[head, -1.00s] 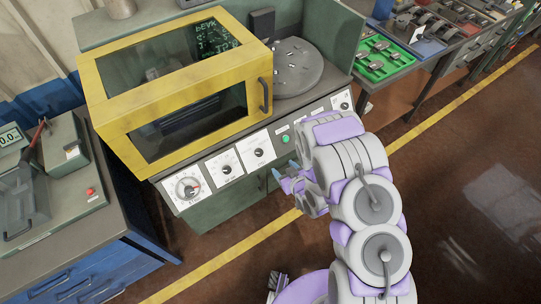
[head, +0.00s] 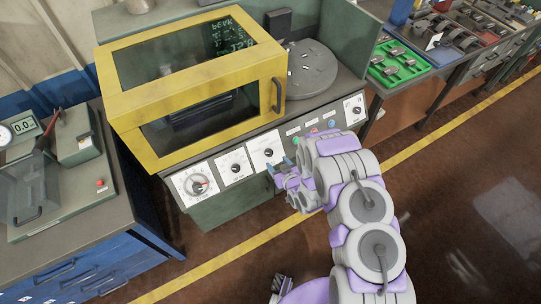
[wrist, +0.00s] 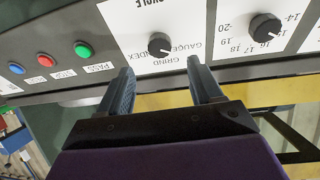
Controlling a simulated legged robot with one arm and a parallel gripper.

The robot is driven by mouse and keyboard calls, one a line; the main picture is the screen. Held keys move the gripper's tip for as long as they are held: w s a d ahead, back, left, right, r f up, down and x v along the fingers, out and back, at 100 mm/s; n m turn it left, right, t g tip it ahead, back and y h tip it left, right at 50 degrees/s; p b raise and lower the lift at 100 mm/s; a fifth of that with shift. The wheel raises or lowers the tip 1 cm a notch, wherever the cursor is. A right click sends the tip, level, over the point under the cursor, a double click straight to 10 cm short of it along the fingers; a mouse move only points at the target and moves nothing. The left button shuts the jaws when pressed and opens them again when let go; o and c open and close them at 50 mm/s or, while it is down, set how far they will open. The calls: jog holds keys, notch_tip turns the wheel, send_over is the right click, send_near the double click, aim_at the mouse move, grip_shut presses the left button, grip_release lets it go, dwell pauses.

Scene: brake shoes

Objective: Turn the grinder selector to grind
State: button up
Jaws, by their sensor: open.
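The grinder selector is a black round knob (wrist: 159,43) on a white plate, with GRIND, GAUGE and INDEX lettering that appears upside down in the wrist view. In the head view the selector (head: 268,153) is the third dial from the left on the machine's front panel. My gripper (wrist: 160,72) is open and empty. Its two dark fingers point at the panel, with the knob just beyond and between the tips, apparently not touched. In the head view my gripper (head: 280,168) is just in front of the selector plate. I cannot tell clearly which label the knob points to.
A numbered knob (wrist: 264,28) is beside the selector. Green (wrist: 84,51), red (wrist: 46,60) and blue (wrist: 16,68) buttons are on its other side. The yellow enclosure (head: 195,80) stands above the panel. A grey bench (head: 75,190) is at left; open floor lies at right.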

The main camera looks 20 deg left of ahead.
aim_at(270, 154)
jog(key=shift+b+x, duration=0.35)
jog(key=shift+x, duration=3.55)
jog(key=shift+c, duration=0.2)
jog(key=c, duration=1)
